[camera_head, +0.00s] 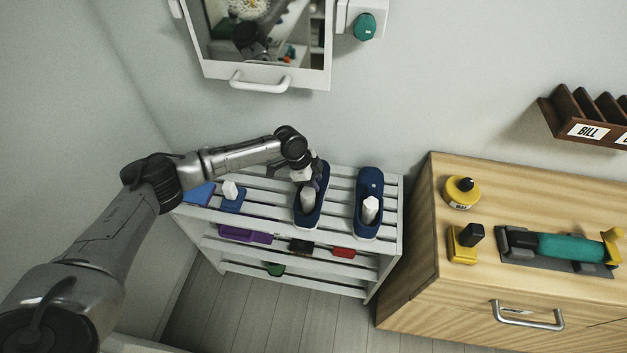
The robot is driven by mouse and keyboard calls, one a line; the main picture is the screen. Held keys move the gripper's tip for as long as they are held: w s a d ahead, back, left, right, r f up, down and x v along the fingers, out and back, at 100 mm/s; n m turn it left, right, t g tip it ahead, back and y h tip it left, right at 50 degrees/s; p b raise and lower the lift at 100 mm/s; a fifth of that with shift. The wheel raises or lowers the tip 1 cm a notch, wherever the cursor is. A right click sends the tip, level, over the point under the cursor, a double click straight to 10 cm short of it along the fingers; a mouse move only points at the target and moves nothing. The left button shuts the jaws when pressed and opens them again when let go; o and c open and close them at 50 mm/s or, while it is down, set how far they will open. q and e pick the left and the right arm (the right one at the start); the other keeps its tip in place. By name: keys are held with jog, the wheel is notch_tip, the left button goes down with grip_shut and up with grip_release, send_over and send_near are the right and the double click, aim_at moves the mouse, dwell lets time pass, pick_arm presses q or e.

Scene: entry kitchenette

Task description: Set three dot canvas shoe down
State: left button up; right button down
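A dark blue canvas shoe (306,217) with a pale upright piece in it is at the middle of the white slatted rack's top (273,187). Its far end is partly covered by my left gripper (306,178), which points down at it. The fingertips are small and dark here, so I cannot tell whether they grip the shoe. I also cannot tell whether the shoe rests fully on the slats. Any dots on the first shoe are hidden. My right gripper is out of view.
Blue items (232,205) sit at the rack's top left. Purple (245,235), black and red (343,253) items are lower down. A wooden cabinet (412,250) with yellow and teal things stands close on the right. A handled mirror (262,82) hangs above.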

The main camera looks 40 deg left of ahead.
pick_arm(q)
jog(key=shift+o, duration=1.1)
jog(key=shift+r, duration=0.1)
jog(key=shift+p+v, duration=0.4)
jog(key=shift+v, duration=3.35)
jog(key=shift+d, duration=0.1)
